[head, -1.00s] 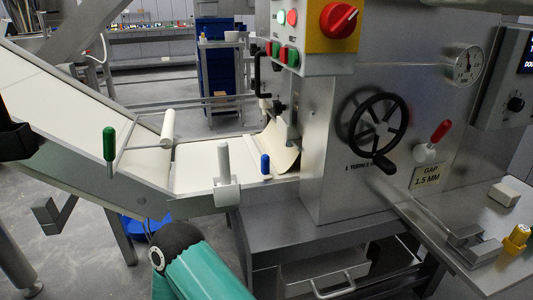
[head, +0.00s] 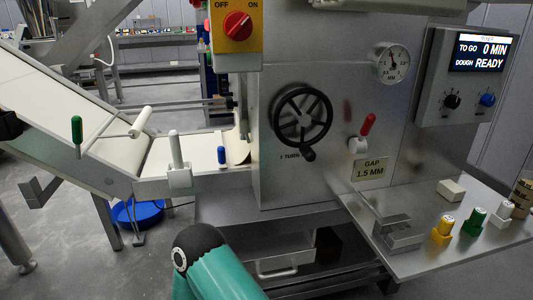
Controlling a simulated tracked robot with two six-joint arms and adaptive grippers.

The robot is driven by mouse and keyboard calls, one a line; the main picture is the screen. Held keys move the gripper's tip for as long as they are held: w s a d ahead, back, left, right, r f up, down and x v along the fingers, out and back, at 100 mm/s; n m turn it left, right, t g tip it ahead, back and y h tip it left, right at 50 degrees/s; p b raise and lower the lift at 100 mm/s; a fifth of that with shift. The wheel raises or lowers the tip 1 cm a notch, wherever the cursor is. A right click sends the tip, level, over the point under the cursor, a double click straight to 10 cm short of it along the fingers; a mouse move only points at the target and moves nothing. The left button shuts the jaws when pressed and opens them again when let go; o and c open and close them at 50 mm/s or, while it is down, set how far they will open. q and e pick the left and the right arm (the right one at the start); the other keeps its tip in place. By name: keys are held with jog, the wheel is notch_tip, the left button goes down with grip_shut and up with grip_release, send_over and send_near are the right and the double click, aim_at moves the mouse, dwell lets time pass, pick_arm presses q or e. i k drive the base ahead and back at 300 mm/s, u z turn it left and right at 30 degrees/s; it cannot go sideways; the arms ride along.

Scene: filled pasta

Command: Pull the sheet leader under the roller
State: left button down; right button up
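The pale beige sheet leader (head: 240,149) stands curved at the machine's mouth, at the end of the belt. Its far end is hidden by the machine housing. A white roller (head: 142,123) sits above the belt on a thin bar with a green handle (head: 76,130). The leader and this roller are apart. A black part at the far left edge may belong to my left gripper (head: 8,126); its fingers cannot be made out. My teal arm shows at the bottom, but my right gripper is out of view.
Yellow (head: 442,230), green and white pieces stand on the right shelf (head: 420,262). A blue basin (head: 138,213) is on the floor.

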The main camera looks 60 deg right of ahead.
aim_at(221, 153)
jog(key=z, duration=0.1)
jog(key=k, duration=0.85)
jog(key=z, duration=0.45)
jog(key=i, duration=0.75)
